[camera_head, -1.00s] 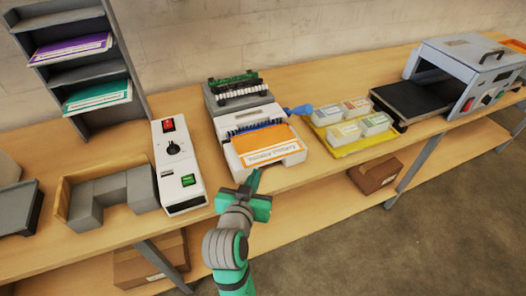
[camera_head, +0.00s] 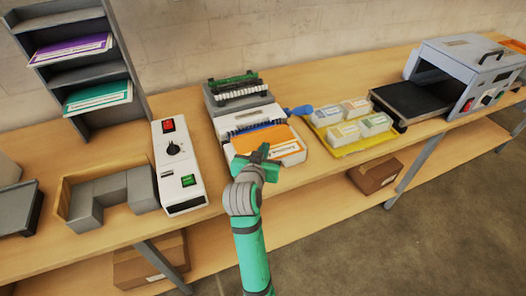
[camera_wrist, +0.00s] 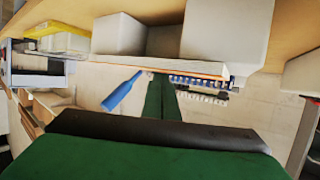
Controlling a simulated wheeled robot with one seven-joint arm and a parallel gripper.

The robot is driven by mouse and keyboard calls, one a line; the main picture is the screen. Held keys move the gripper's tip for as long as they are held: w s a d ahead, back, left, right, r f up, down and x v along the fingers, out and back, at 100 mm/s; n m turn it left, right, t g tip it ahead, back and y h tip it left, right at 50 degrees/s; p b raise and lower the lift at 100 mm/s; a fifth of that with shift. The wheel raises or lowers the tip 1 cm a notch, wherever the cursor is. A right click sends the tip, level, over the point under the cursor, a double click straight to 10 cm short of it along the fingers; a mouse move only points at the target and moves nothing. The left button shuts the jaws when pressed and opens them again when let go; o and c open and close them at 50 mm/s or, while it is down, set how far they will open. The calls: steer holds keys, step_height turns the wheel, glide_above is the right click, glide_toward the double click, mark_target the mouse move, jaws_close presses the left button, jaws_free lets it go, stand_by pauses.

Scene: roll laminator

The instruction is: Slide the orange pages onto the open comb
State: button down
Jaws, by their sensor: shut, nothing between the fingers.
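The orange pages (camera_head: 274,134) lie on the white binding machine (camera_head: 240,118), with a white labelled strip along their near edge. A dark blue comb (camera_head: 243,128) lies along their far edge; in the wrist view the comb (camera_wrist: 200,81) shows as a row of blue teeth beside a thin orange edge. Whether the pages are on the teeth cannot be told. My gripper (camera_head: 264,150) is shut and empty, its fingertips at the near edge of the pages and hiding part of it. The fingers (camera_wrist: 165,95) also show in the wrist view; contact with the pages is unclear.
A blue lever (camera_head: 299,110) sticks out right of the machine. A white control box (camera_head: 178,165) stands close on the left. A yellow tray (camera_head: 355,142) with several small boxes and a laminator (camera_head: 470,75) stand to the right. A shelf rack (camera_head: 85,70) is at left.

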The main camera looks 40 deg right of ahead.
steer(key=shift+a+f, duration=0.15)
steer(key=shift+f, duration=0.55)
steer(key=shift+s+a, duration=0.4)
steer(key=shift+r, duration=0.85)
steer(key=s+a, duration=0.8)
steer(key=shift+a+r, duration=0.25)
steer(key=shift+a, duration=0.15)
